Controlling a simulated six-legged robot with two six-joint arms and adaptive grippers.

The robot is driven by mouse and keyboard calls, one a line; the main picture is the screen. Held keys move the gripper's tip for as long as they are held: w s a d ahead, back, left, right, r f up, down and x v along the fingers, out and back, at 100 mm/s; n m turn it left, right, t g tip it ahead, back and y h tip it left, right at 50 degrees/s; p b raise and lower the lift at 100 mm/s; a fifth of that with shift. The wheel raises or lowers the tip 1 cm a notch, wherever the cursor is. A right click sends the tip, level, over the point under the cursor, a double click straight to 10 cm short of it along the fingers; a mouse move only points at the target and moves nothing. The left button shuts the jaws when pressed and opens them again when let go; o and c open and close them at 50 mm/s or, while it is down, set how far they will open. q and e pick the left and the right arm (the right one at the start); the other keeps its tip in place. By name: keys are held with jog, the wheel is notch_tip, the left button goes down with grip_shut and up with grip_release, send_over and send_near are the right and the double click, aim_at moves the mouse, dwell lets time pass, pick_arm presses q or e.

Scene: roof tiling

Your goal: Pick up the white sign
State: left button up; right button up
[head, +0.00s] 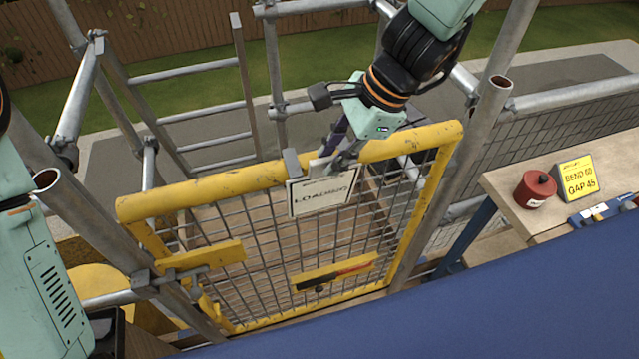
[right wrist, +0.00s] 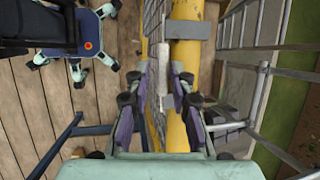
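The white sign (head: 322,193) with dark lettering hangs by grey clips from the yellow top rail of a mesh gate (head: 222,182). It faces me and hangs nearly upright. My right gripper (head: 330,158) is at the sign's top edge, reaching down from above and behind the rail. In the right wrist view, the sign (right wrist: 162,68) shows almost edge-on between the two purple-padded fingers of the gripper (right wrist: 160,92). The fingers look apart, with gaps beside the sign. My left arm stands at the left edge; its fingers do not show.
Scaffold tubes (head: 470,140) stand on both sides of the gate. A bench (head: 500,190) at the right holds a red can (head: 535,190) and a yellow-faced display (head: 577,177). A yellow latch plate (head: 205,256) and a striped plate (head: 335,272) are on the gate.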

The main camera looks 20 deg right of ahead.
aim_at(330, 160)
jog(key=f, duration=0.2)
jog(key=w+f, duration=0.1)
jog(key=shift+w+a+f+b, duration=0.1)
jog(key=shift+a+b, duration=0.25)
jog(key=shift+s+a, duration=0.25)
jog(key=shift+s, duration=0.05)
jog(key=shift+r, duration=0.2)
jog(key=shift+c, duration=0.5)
jog(key=shift+w+d+f, duration=0.1)
grip_shut()
